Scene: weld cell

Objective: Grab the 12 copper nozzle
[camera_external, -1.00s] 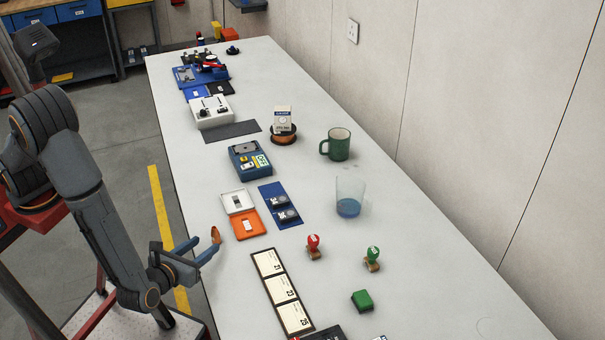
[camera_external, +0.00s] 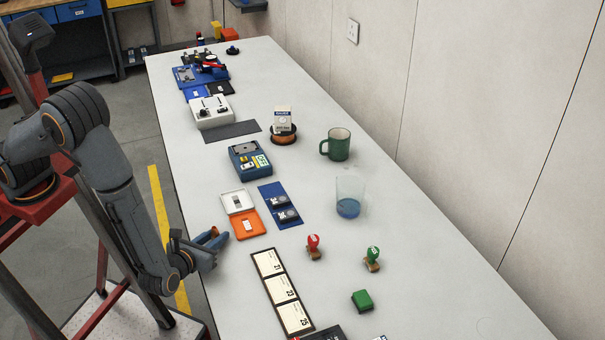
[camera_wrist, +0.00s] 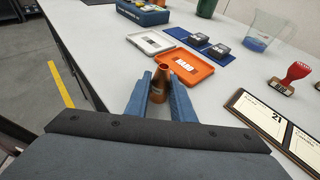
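The copper nozzle (camera_wrist: 158,91) is a small copper-brown tapered piece near the table's front edge, just in front of the orange tray. In the external view my gripper (camera_external: 213,238) is at the table edge, with its blue fingers on either side of the nozzle. The nozzle is mostly hidden there. In the wrist view the two fingers of my gripper (camera_wrist: 160,92) lie close against both sides of the nozzle, with little or no gap. It still appears at table level. I cannot read any number on it.
The orange tray (camera_external: 249,234) and a white tray (camera_external: 228,202) lie just beyond. A blue mat (camera_external: 272,191) with dark parts is to their right. A card frame (camera_external: 272,281), a red stamp (camera_external: 313,244) and a clear cup (camera_external: 350,195) stand farther right.

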